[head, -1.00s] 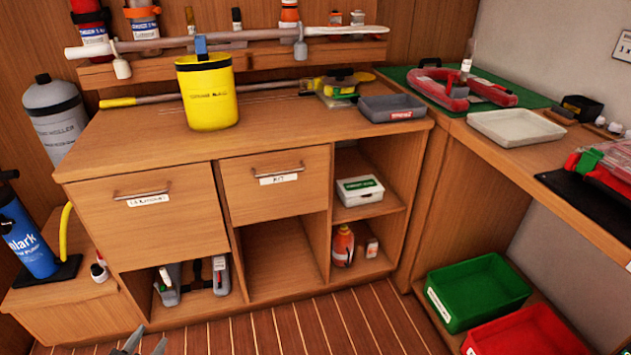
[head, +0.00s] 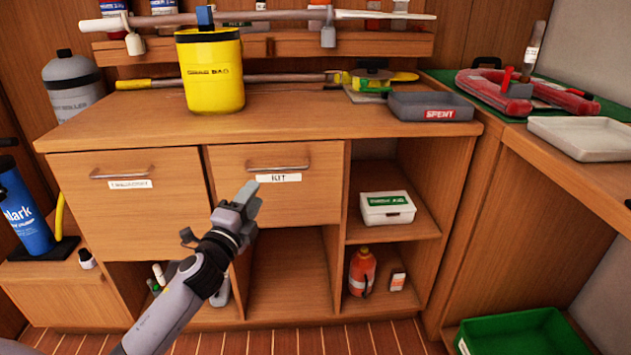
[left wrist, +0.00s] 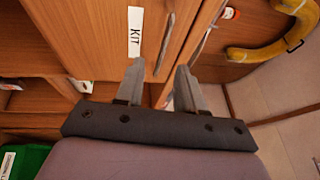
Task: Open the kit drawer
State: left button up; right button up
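The kit drawer (head: 315,205) is a wooden front with a "KIT" label and a metal bar handle (head: 278,167); it looks shut, flush with the cabinet. My left gripper (head: 250,194) is in front of the drawer's lower left part, below and left of the handle. In the left wrist view, its two fingers (left wrist: 158,82) are apart with nothing between them. The label (left wrist: 134,32) and the handle (left wrist: 165,44) show just beyond the fingertips there, and I see no contact. My right gripper is not in view.
A second labelled drawer (head: 125,215) is to the left and looks shut. A yellow bag (head: 212,80) and a grey "SPENT" tray (head: 430,107) are on the counter above. A white box (head: 387,208) sits in the right cubby. A green bin (head: 520,335) is low at right.

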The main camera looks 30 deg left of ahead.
aim_at(271, 174)
pick_arm(q)
jog(key=shift+d+b+x, duration=0.2)
jog(key=shift+x, duration=1.95)
jog(key=shift+d+b+x, duration=0.2)
jog(key=shift+x, duration=1.9)
jog(key=shift+r, duration=0.2)
grip_shut()
